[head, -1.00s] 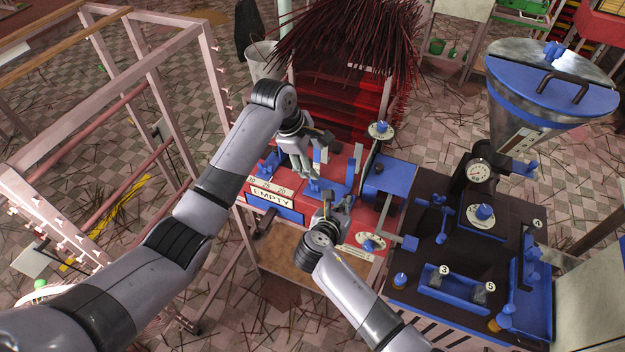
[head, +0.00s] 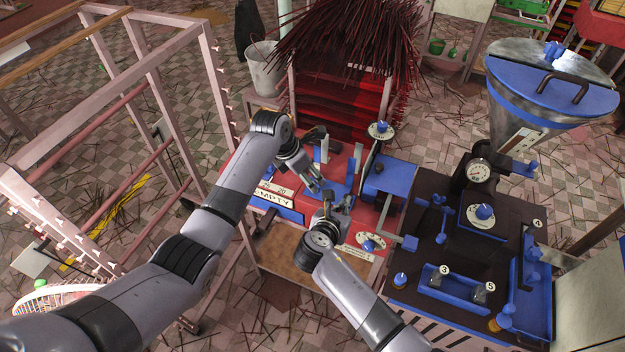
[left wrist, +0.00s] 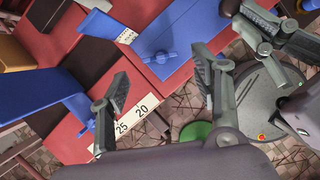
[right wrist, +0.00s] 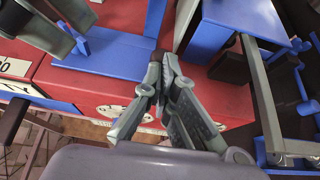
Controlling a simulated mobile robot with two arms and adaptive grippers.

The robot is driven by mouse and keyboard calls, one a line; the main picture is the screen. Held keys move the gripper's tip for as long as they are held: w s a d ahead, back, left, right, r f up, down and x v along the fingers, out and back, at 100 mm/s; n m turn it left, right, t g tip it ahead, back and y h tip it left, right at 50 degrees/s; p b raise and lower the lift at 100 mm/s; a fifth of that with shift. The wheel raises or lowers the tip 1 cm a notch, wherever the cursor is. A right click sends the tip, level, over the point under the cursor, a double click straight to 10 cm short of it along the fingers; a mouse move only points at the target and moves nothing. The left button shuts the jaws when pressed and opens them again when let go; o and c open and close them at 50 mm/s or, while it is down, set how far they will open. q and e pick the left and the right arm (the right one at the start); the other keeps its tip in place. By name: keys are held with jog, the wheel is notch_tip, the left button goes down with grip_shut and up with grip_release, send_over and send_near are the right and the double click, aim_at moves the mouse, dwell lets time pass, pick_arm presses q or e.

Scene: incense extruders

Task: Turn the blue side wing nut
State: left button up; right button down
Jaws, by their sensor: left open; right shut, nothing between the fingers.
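A blue wing nut (left wrist: 160,57) stands on a blue plate (left wrist: 185,38) of the red extruder, seen in the left wrist view. In the head view the blue plate (head: 338,187) is partly hidden by my grippers. My left gripper (head: 317,186) is over the front of the extruder. In the left wrist view its fingers (left wrist: 162,104) are spread and empty, with the wing nut beyond them, not between them. My right gripper (head: 330,203) is shut and empty near the plate's front edge. Its closed fingertips (right wrist: 162,62) show in the right wrist view.
A dark machine (head: 450,260) with blue wing nuts and knobs (head: 484,212) stands at right. Incense sticks (head: 345,40) are piled behind. A pink rack (head: 190,90) stands at left.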

aim_at(313, 180)
pick_arm(q)
jog(key=shift+x, duration=2.4)
jog(key=shift+c, duration=0.3)
jog(key=c, duration=1.1)
jog(key=shift+m, duration=0.3)
jog(key=m+g, duration=0.1)
jog(key=m, duration=0.3)
jog(key=shift+w+a+g+h, duration=0.1)
jog(key=shift+g+h, duration=0.2)
jog(key=shift+g, duration=0.1)
jog(key=shift+m+g, duration=0.3)
jog(key=shift+m, duration=0.5)
